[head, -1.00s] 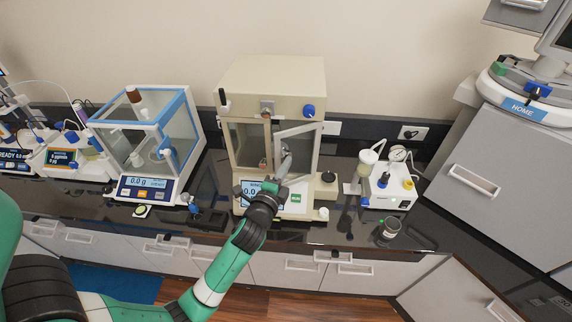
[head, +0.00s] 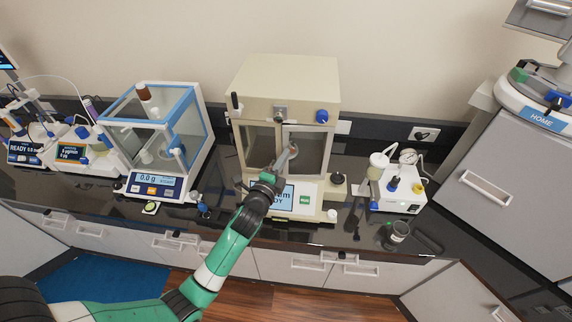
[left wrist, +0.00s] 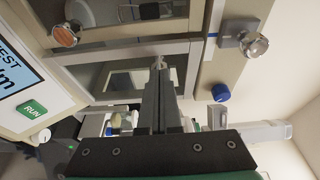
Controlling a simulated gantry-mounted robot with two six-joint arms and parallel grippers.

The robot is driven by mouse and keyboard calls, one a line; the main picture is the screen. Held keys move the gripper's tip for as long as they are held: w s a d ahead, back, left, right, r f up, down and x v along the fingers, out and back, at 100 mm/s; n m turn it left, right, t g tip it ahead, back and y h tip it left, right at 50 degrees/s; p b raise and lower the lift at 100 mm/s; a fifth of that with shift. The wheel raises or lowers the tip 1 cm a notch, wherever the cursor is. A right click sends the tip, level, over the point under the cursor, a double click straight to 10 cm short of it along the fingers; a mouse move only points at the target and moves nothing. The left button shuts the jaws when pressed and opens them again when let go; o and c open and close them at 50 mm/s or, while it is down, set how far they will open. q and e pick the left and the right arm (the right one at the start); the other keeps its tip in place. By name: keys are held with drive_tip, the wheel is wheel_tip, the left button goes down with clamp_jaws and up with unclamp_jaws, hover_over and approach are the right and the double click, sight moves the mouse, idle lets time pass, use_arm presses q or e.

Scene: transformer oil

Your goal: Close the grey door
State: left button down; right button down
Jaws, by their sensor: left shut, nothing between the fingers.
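The grey door (head: 307,128) is the grey-framed glass panel on the right front of the beige instrument (head: 285,78). In the head view it looks flush, or nearly flush, with the instrument's front. Its framed glass also shows in the left wrist view (left wrist: 121,80). My left gripper (head: 291,151) is shut and empty, with its fingertips at the door's left side. In the left wrist view the shut fingers (left wrist: 159,66) overlap the door; whether they touch it I cannot tell. The fingers hide part of the door's edge. My right gripper is not in view.
A blue-framed balance (head: 160,125) stands to the left. A white pump unit with a gauge (head: 398,188) stands to the right, with a small jar (head: 398,231) in front. The dark counter (head: 330,236) has a narrow free strip in front.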

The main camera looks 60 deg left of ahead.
use_arm(q)
drive_tip(key=shift+w+a, duration=0.15)
drive_tip(key=shift+a, duration=0.3)
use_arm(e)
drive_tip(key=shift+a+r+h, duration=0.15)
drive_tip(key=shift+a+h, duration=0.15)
